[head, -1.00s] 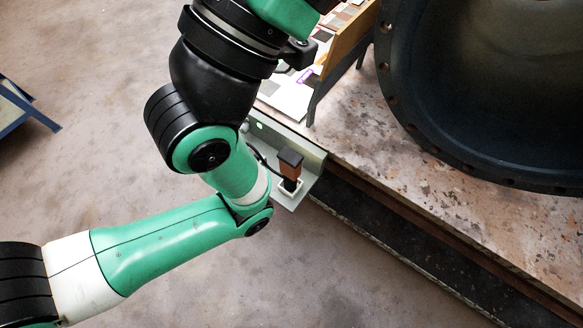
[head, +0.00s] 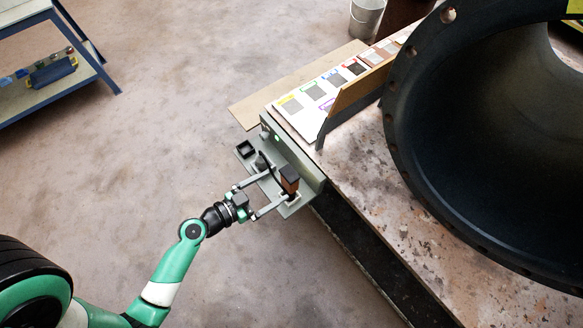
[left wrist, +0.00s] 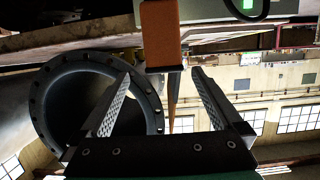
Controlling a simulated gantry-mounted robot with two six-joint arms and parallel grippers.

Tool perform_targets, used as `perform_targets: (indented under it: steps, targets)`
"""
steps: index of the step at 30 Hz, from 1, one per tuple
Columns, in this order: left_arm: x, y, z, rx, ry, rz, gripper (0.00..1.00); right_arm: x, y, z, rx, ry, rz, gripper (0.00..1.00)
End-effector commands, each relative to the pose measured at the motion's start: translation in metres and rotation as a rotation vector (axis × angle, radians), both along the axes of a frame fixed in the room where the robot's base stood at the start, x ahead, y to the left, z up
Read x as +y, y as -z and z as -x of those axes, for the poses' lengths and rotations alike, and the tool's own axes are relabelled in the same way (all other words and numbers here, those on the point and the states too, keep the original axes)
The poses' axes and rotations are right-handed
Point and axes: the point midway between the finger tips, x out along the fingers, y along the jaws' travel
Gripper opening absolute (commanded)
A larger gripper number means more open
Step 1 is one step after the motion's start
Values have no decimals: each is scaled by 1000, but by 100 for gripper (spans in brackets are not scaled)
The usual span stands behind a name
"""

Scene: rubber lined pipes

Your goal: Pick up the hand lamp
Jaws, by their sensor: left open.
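The hand lamp (head: 289,180), a brown-orange body with a dark top, stands upright in a holder on the grey bracket at the bench's edge. My left gripper (head: 274,190) is open, its two fingers pointing at the lamp from the left. In the left wrist view the lamp (left wrist: 160,38) appears at the top, centred across the gap between the open fingers (left wrist: 160,75). The fingers are not closed on it; whether the tips reach past its sides I cannot tell. My right gripper is not in view.
The grey bracket (head: 303,177) also carries a small black square holder (head: 245,149) and a dark cable. A large black flanged pipe (head: 440,180) lies on the stained bench. A board of colour samples (head: 310,95) lies behind.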

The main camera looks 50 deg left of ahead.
Motion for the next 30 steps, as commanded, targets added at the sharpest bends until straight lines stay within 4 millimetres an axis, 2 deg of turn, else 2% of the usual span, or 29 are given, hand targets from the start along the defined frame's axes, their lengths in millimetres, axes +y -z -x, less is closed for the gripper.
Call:
perform_targets:
  steps: [3,7,15,23,30]
  targets:
    - [-2,8,10,16,-11,12,100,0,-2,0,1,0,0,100]
    - [-2,10,4,15,-8,11,100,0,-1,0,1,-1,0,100]
    - [-3,23,-43,13,-5,10,100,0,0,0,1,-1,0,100]
    - [-3,28,-56,14,-7,10,100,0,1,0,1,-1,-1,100]
    - [-2,40,-93,13,-6,12,100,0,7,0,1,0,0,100]
